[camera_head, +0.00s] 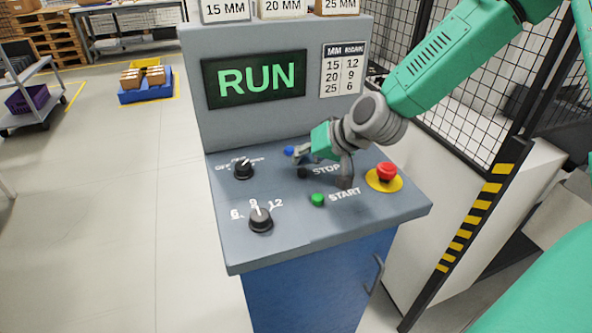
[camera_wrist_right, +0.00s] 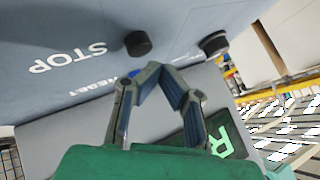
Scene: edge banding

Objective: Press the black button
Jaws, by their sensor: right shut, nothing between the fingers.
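The black button (camera_head: 302,172) sits on the sloped grey console, left of the word STOP. In the right wrist view the black button (camera_wrist_right: 138,44) stands just beyond my fingertips, with a gap visible in the picture. My right gripper (camera_head: 300,153) is over the console near the black and blue buttons. In the wrist view its fingers (camera_wrist_right: 153,68) meet at the tips and hold nothing. I cannot tell exactly how high they are above the panel. My left gripper is not in view.
A blue button (camera_head: 289,151), green START button (camera_head: 317,200), red emergency button (camera_head: 386,172) and two black knobs (camera_head: 261,219) (camera_head: 243,170) share the panel. The screen (camera_head: 254,79) reads RUN. A mesh fence (camera_head: 470,95) stands at right; floor at left is open.

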